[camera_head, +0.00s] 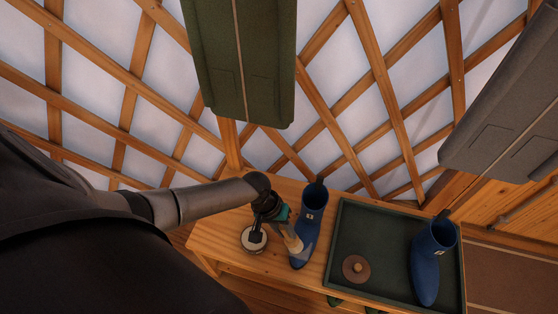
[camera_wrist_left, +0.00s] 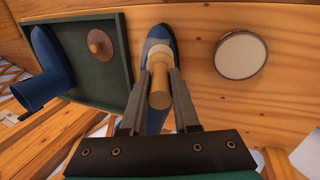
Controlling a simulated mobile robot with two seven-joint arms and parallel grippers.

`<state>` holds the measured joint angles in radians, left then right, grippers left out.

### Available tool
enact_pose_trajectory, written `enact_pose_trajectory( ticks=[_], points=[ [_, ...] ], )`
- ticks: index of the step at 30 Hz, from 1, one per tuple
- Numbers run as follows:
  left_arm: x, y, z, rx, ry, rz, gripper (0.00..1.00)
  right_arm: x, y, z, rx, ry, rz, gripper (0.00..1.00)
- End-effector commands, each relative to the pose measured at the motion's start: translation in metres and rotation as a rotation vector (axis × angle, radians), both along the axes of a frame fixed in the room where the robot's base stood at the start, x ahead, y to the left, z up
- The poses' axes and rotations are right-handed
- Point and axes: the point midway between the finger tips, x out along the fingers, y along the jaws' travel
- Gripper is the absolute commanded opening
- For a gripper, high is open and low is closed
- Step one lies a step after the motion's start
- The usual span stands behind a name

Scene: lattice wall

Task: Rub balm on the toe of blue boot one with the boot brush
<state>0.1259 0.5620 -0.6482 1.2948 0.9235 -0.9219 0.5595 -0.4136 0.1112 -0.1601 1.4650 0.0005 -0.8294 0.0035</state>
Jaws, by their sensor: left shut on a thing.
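A blue boot (camera_head: 313,203) stands upright on the wooden bench, left of the tray, its toe toward me. My left gripper (camera_head: 283,226) is shut on the boot brush (camera_head: 291,239), gripping its wooden handle (camera_wrist_left: 160,90). The brush's pale head is over the boot's toe; in the wrist view it overlaps the blue boot (camera_wrist_left: 157,33) and seems to touch it, though contact is hard to confirm. An open round balm tin (camera_head: 254,238) with pale contents sits left of the boot; it also shows in the wrist view (camera_wrist_left: 241,55). My right gripper is not in view.
A dark green tray (camera_head: 337,238) holds a second blue boot (camera_head: 427,268) and a round brown lid with a knob (camera_head: 356,268). A green coat (camera_head: 240,65) and a grey coat (camera_head: 510,105) hang above, before the lattice wall. Bare bench (camera_head: 220,235) lies left of the tin.

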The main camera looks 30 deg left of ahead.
Motion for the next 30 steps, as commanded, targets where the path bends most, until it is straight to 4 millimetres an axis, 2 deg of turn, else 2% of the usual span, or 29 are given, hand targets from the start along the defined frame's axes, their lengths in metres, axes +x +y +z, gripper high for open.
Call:
enact_pose_trajectory(
  ticks=[1,8,19,30],
  points=[
    [-0.001,-0.010,0.000,-0.010,0.003,-0.003,0.00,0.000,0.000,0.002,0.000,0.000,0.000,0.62],
    [0.000,-0.017,-0.001,-0.007,0.005,-0.003,0.00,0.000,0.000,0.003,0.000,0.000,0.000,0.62],
    [0.007,-0.046,0.000,-0.008,0.007,-0.003,0.00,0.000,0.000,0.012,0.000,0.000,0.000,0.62],
    [0.008,-0.047,0.001,-0.005,0.004,-0.003,0.00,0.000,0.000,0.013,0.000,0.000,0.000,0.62]
  ],
)
